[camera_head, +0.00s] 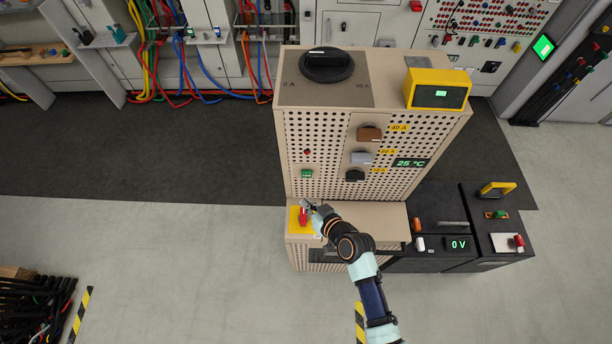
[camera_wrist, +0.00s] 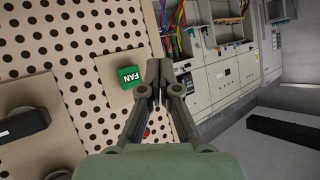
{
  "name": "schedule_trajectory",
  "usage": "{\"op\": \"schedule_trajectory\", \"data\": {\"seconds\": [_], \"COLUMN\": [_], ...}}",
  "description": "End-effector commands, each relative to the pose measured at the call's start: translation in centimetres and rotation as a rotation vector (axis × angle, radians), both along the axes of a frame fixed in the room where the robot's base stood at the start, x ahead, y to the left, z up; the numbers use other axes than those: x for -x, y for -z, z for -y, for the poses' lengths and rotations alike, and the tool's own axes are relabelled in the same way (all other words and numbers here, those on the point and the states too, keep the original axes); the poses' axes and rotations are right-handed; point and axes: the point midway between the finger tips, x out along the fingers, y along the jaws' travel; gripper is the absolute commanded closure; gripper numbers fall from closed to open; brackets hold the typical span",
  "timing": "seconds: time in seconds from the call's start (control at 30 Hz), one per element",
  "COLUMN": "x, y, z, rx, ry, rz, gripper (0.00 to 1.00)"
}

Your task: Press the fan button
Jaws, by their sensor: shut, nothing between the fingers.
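The green fan button (camera_head: 307,173) is on the lower left of the cabinet's perforated front panel. In the wrist view the green button (camera_wrist: 130,77) carries the word FAN and stands out from a plain plate. My gripper (camera_wrist: 153,68) is shut and empty, with its fingertips just to the right of the button in the wrist view. In the head view my gripper (camera_head: 309,205) is below the button, near the yellow-and-red switch. I cannot tell the exact gap to the panel; no contact with the button shows.
A red indicator (camera_head: 307,152) sits above the button. Brown (camera_head: 369,134), grey (camera_head: 361,158) and black (camera_head: 355,176) knobs are to the right, beside a 25 °C display (camera_head: 411,163). A red switch on a yellow plate (camera_head: 294,222) is on the ledge below.

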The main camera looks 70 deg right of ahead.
Motion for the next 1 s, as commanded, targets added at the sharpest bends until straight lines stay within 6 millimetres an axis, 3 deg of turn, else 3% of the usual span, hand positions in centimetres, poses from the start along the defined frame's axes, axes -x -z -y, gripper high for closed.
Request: {"op": "schedule_trajectory", "data": {"seconds": [0.2, 0.43, 1.0], "x": [-1.1, -1.9, -2.1], "y": [0.2, 0.2, 0.0], "z": [3.3, 5.6, 6.2], "rx": [0.002, 0.001, -0.001], "ry": [0.001, 0.000, -0.001], "rz": [0.001, 0.000, 0.000], "gripper": [1.00, 1.00, 1.00]}}
